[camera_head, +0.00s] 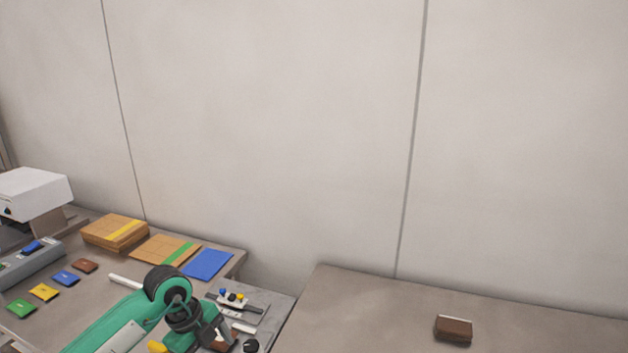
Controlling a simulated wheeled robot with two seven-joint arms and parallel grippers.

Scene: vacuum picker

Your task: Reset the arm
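One teal and black arm of mine comes in from the lower left. Its gripper (222,335) is low in the picture, over the small grey surface between the two tables. A dark reddish-brown item (226,346) shows right at the fingers; I cannot tell whether they hold it or are only in front of it. My other arm, the right one, is not in view.
The left table carries cardboard pieces (115,232), a blue sheet (207,264), small coloured squares (66,278) and a white machine (34,192). A tool rack (236,300) stands near the gripper. The right table (370,310) is mostly clear, with a brown block (453,328).

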